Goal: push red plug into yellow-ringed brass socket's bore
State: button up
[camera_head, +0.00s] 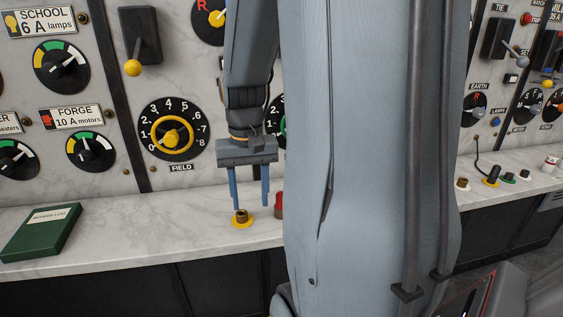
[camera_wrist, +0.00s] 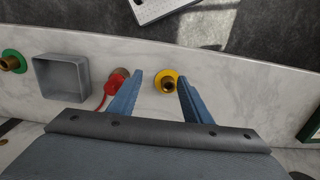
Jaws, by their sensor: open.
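The brass socket with a yellow ring (camera_head: 242,218) stands on the marble ledge; its bore looks empty in the wrist view (camera_wrist: 168,84). My gripper (camera_head: 250,207) points down over it, open, with nothing between the fingers. In the wrist view my fingertips (camera_wrist: 160,78) lie on either side of the socket. The red plug (camera_wrist: 117,79), with a red cable, is just outside my left finger in the wrist view. In the head view only a red edge of it (camera_head: 279,205) shows; my arm hides the rest. I cannot tell whether it sits in a socket.
A grey open box (camera_wrist: 84,78) and a green-ringed socket (camera_wrist: 12,61) are left of the plug in the wrist view. A green book (camera_head: 42,232) lies at the ledge's left. The upright panel with the FIELD dial (camera_head: 171,137) rises close behind my gripper.

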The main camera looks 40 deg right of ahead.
aim_at(281, 193)
jog(key=d+r+m, duration=0.1)
jog(key=d, duration=0.1)
jog(key=s+d+r+m, duration=0.1)
jog(key=d, duration=0.2)
jog(key=d+r+p, duration=0.1)
jog(key=d+r, duration=0.1)
jog(key=d, duration=0.1)
jog(key=shift+s+d+r+m, duration=0.1)
jog(key=shift+s+d+m, duration=0.2)
jog(key=shift+m, duration=0.1)
notch_tip(281, 193, down, 8)
jog(key=shift+r+p, duration=0.2)
jog(key=shift+p, duration=0.2)
grip_shut()
jog(key=shift+r+p, duration=2.2)
jog(key=shift+r, duration=0.1)
